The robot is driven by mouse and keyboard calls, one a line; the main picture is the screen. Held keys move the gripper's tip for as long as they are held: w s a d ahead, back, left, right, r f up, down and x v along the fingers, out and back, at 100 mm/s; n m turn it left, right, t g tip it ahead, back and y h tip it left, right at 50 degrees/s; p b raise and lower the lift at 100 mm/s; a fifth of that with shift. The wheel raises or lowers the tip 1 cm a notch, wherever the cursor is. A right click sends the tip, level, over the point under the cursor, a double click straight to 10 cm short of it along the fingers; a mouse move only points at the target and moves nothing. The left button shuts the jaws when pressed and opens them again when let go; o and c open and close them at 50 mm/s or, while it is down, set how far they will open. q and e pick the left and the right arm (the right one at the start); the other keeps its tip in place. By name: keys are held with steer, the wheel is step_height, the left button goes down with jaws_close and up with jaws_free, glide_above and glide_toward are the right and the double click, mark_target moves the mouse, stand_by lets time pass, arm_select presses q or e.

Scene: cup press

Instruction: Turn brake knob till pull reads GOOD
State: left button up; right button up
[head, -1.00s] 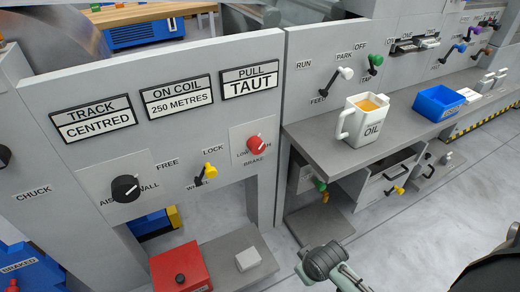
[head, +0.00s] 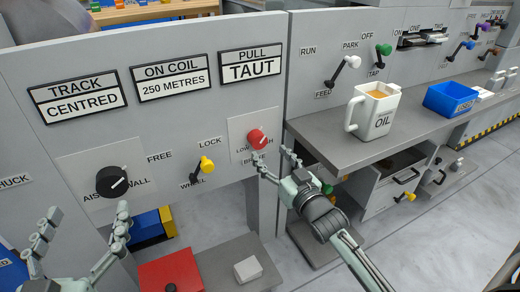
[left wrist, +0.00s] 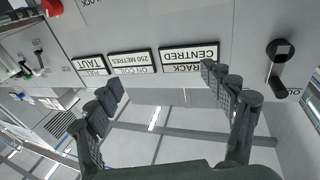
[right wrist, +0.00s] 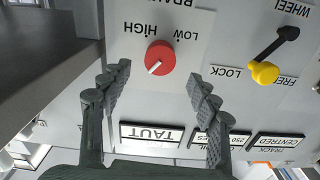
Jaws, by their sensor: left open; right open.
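The red brake knob (head: 257,139) sits on a pale plate on the grey panel. In the right wrist view the knob (right wrist: 160,58) has a white mark pointing to the lower left, with LOW and HIGH printed beside it. The PULL sign (head: 252,64) reads TAUT. My right gripper (head: 272,162) is open in front of the knob, its fingers to either side and apart from it. My left gripper (head: 82,228) is open and empty at the lower left, in front of the panel below the black knob.
The black knob (head: 112,181) and yellow-tipped wheel lever (head: 205,166) are left of the brake knob. Signs read TRACK CENTRED (head: 81,98) and ON COIL 250 METRES (head: 172,78). An oil jug (head: 375,108) and blue bin (head: 449,98) stand on the right shelf.

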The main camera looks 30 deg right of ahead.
mark_target(260, 143)
steer(key=w, duration=0.5)
steer(key=shift+w+b, duration=0.25)
steer(key=shift+b, duration=0.1)
arm_select(q)
steer(key=shift+s+d+r+t+h, duration=0.25)
steer(key=shift+r+t, duration=0.1)
steer(key=shift+r, duration=0.35)
steer(key=shift+s+d+r+t+h, duration=0.1)
steer(key=shift+d+r+t+h, duration=0.1)
steer(key=shift+r+t, duration=0.35)
steer(key=shift+s+d+r+t+h, duration=0.15)
steer(key=shift+s+r+t+h, duration=0.1)
steer(key=shift+r, duration=0.55)
arm_select(e)
steer(key=shift+w, duration=0.75)
steer(key=shift+c, duration=0.6)
